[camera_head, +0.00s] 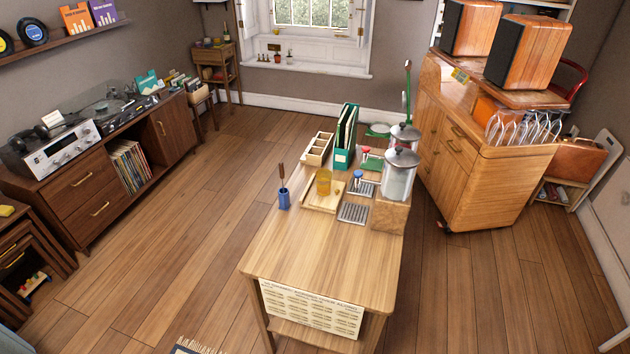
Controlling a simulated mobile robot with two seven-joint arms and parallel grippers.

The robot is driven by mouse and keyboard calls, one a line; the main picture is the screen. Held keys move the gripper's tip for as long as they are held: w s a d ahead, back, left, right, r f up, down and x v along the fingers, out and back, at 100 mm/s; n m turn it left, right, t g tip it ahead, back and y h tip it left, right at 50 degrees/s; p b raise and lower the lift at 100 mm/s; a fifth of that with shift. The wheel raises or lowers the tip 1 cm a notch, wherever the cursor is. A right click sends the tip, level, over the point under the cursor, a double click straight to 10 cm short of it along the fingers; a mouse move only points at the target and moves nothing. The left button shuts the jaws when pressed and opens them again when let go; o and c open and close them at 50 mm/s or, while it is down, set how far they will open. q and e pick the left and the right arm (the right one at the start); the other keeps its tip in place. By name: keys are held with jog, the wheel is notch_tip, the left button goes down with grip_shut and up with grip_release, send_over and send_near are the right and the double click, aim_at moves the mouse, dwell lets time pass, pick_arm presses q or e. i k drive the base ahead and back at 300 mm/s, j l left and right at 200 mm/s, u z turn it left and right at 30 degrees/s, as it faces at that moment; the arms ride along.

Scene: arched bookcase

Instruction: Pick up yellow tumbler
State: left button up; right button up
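A small yellow tumbler (323,182) stands upright on a light wooden tray (311,202) on the wooden table (306,262) in the middle of the room. A small yellowish item lies to its right on the tray. Neither of my grippers is in the head view, so I cannot see their state.
A blue cup with brown sticks (283,193) stands left of the tray. Right of it are a metal grate (353,212) and a lidded canister (399,176). A divided wooden box (318,149) and green file holder (346,136) stand behind. The table's front half is clear.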

aim_at(324, 176)
jog(key=i+j, duration=0.2)
jog(key=j, duration=0.15)
jog(key=i+j, duration=0.2)
jog(key=j, duration=0.15)
jog(key=i+j, duration=0.2)
jog(key=j, duration=0.15)
jog(key=i+j, duration=0.2)
jog(key=j, duration=0.15)
jog(key=i+j, duration=0.15)
jog(key=j, duration=0.2)
